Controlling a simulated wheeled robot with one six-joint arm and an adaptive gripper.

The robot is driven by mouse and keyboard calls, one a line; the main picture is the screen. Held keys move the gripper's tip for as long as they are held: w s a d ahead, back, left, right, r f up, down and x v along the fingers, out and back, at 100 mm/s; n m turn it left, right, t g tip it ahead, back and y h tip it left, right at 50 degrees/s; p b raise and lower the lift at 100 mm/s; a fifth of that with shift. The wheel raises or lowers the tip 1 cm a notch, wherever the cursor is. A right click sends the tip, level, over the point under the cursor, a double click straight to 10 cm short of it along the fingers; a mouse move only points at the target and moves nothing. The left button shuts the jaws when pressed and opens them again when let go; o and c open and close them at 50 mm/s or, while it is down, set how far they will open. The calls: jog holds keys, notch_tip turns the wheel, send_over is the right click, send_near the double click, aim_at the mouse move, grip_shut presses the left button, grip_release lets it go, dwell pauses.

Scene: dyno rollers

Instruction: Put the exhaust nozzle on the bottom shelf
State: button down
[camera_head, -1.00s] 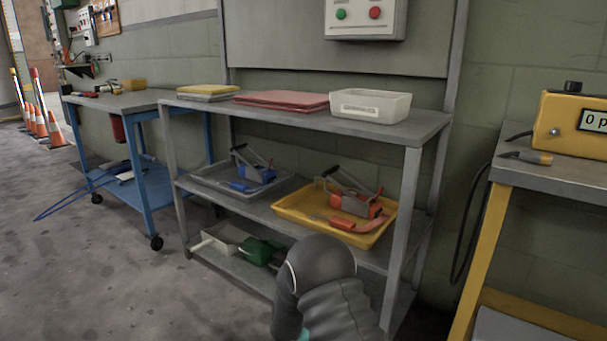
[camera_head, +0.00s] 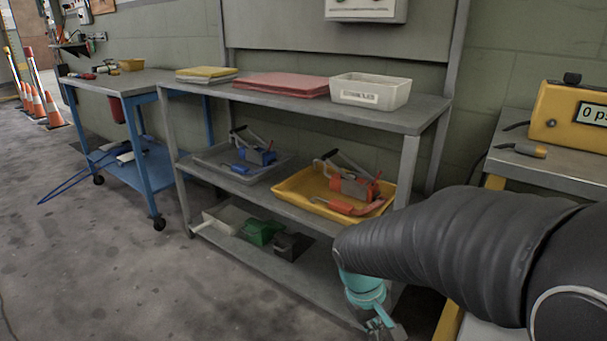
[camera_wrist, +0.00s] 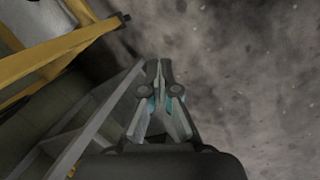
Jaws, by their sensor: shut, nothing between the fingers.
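The bottom shelf (camera_head: 320,278) of the grey rack is low in the head view. On it are a white tray (camera_head: 222,220), a green item (camera_head: 263,232) and a dark grey block-like item (camera_head: 291,246). I cannot tell whether the dark item is the exhaust nozzle; nothing else in view is clearly the nozzle. My gripper (camera_head: 384,326) hangs low by the rack's front right leg, partly cut by the picture's edge. In the wrist view my gripper (camera_wrist: 160,68) is shut and empty, pointing over bare floor.
The middle shelf holds a grey tray (camera_head: 207,159) and a yellow tray (camera_head: 290,205) with tools. The rack top (camera_head: 420,115) carries a white bin (camera_head: 370,91). A yellow-legged bench (camera_head: 555,170) stands right. Open floor (camera_head: 110,270) lies left.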

jog(key=s+r+m+t+y+p, duration=0.1)
jog(key=s+r+m+t, duration=0.1)
jog(key=s+r, duration=0.3)
jog(key=s+d+r+m+t+y+p, duration=0.1)
jog(key=s+r, duration=0.4)
jog(key=r, duration=0.6)
jog(key=m+t+p, duration=0.1)
jog(key=t, duration=0.1)
jog(key=shift+t+y, duration=0.3)
jog(key=shift+y, duration=0.1)
jog(key=c, duration=1.8)
grip_release()
jog(key=shift+s+d+r+p, duration=0.2)
jog(key=shift+r+p, duration=0.1)
jog(key=shift+r, duration=0.15)
jog(key=o, duration=0.4)
jog(key=shift+d+r+m, duration=0.15)
jog(key=shift+r+m, duration=0.05)
jog(key=shift+m, duration=0.1)
jog(key=o, duration=0.3)
jog(key=shift+o, duration=0.2)
jog(key=shift+f, duration=0.1)
